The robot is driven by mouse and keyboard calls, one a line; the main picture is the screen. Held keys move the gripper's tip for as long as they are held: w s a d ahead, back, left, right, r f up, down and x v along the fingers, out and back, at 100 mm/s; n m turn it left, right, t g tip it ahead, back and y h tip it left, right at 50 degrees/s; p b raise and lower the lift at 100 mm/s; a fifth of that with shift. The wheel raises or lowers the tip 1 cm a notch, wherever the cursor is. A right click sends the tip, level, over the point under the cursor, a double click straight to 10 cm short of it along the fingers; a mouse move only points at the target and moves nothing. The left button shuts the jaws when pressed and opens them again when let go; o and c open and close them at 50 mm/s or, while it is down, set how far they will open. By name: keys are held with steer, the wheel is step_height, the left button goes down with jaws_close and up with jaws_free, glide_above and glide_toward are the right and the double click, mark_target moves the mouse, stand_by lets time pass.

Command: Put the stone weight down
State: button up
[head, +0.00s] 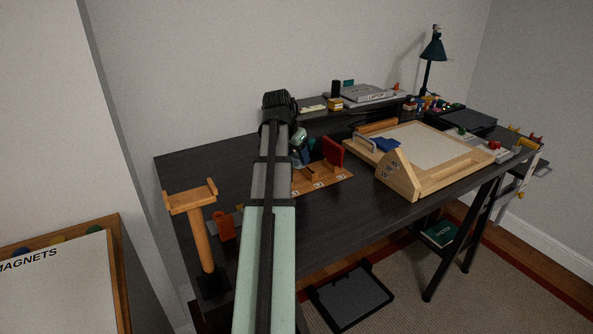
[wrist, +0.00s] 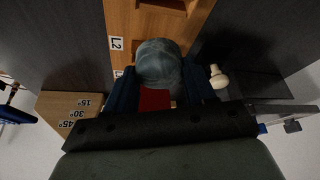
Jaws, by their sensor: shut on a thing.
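The stone weight (wrist: 158,60) is a rounded grey-blue lump in the wrist view. My gripper (wrist: 160,80) is shut on it, with one dark blue finger on each side. The stone appears over the wooden slotted board (wrist: 123,18), near its L2 label; I cannot tell whether it touches the board. In the head view the board (head: 338,182) lies on the dark desk, and my arm hides part of it and most of my gripper. A red upright piece (head: 333,152) stands at the board; red also shows below the stone in the wrist view.
A wooden angle-marked wedge (head: 398,176) and tilted drawing board (head: 440,150) stand to the right. A wooden T-shaped stand (head: 195,215) is at the left. A pale knob (wrist: 218,77) shows beside my finger. The desk's back left (head: 210,165) is clear.

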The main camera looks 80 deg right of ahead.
mark_target(296, 168)
steer(key=shift+f, duration=2.65)
steer(key=shift+f, duration=0.1)
steer(key=o, duration=0.9)
steer(key=v, duration=1.2)
